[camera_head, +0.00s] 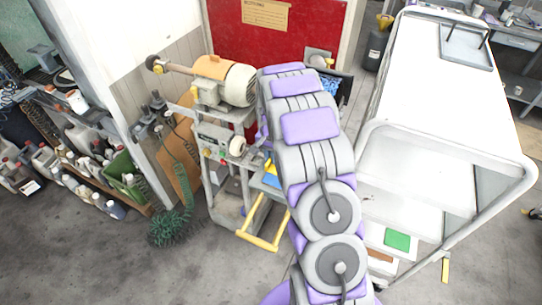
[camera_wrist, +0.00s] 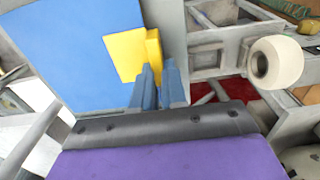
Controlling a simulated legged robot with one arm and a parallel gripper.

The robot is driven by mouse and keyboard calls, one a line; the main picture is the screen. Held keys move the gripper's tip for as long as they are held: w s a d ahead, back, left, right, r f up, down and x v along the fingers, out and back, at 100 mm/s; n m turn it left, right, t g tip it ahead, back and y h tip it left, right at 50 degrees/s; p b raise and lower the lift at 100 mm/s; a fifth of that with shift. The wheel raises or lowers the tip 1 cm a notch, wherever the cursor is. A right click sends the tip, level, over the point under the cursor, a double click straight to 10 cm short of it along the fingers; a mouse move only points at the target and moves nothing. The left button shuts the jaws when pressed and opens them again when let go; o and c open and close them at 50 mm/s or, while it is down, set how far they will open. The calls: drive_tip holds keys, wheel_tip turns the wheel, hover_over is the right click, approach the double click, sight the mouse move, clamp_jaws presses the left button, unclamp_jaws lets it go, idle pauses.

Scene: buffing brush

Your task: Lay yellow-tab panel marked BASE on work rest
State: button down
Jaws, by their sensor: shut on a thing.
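A large flat blue panel (camera_wrist: 60,55) with a yellow tab (camera_wrist: 126,55) fills the upper left of the wrist view. My gripper (camera_wrist: 158,75) is at the tab, its blue-grey fingers close together and shut on it. No BASE marking is legible. In the head view a small blue patch with yellow (camera_head: 271,180) shows left of my arm, probably the same panel. My gripper is hidden behind my arm there. A yellow tubular frame (camera_head: 262,243) stands low in front of the buffing machine; I cannot tell whether it is the work rest.
The buffing machine (camera_head: 225,80) stands left of my arm. Its white roll (camera_wrist: 277,62) is close on the right in the wrist view. A white cart (camera_head: 415,175) stands close on the right.

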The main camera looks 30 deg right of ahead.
drive_tip(key=c, duration=1.2)
unclamp_jaws()
drive_tip(key=shift+o, duration=0.2)
wheel_tip(320, 180, up, 12)
drive_tip(key=s+a+r+n, duration=0.2)
drive_tip(key=s+a+r, duration=0.4)
drive_tip(key=s, duration=0.2)
drive_tip(key=s+a+r+n, duration=0.1)
drive_tip(key=s+a+n, duration=0.1)
drive_tip(key=s, duration=0.8)
drive_tip(key=s+a+r+n+g, duration=0.1)
drive_tip(key=s+a+n, duration=0.2)
drive_tip(key=s, duration=0.8)
drive_tip(key=s+a+r+n, duration=0.1)
drive_tip(key=s+a+n, duration=0.2)
drive_tip(key=s, duration=0.8)
drive_tip(key=shift+a+r+g, duration=0.25)
drive_tip(key=shift+a+g, duration=0.15)
drive_tip(key=shift+a, duration=0.8)
drive_tip(key=shift+w+f, duration=0.1)
